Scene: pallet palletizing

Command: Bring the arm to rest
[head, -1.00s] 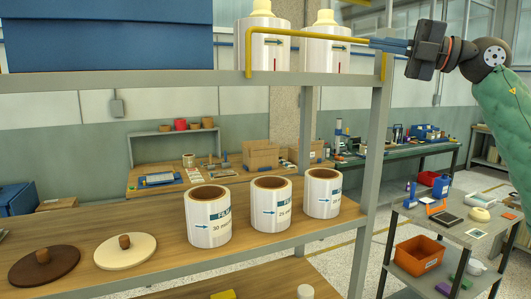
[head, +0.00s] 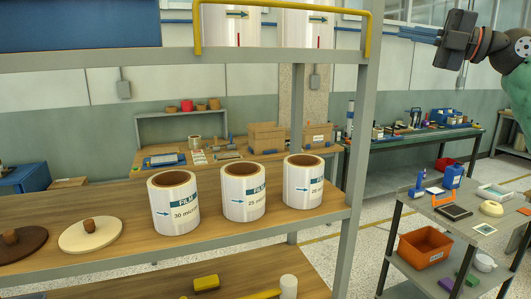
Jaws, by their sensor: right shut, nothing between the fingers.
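My right gripper (head: 418,34) is at the upper right of the head view, shut and empty, its blue-grey fingers pointing left. It hangs in free air to the right of the shelf rack (head: 366,110), apart from it. My left gripper is not in view. Three film rolls stand upright in a row on the middle shelf: one at left (head: 174,203), one in the middle (head: 243,192) and one at right (head: 303,182). Their labels face me.
A yellow rail (head: 290,58) edges the upper shelf, where white containers (head: 230,25) and a blue box (head: 80,25) stand. A grey cart (head: 455,225) with an orange bin (head: 425,247) stands at right.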

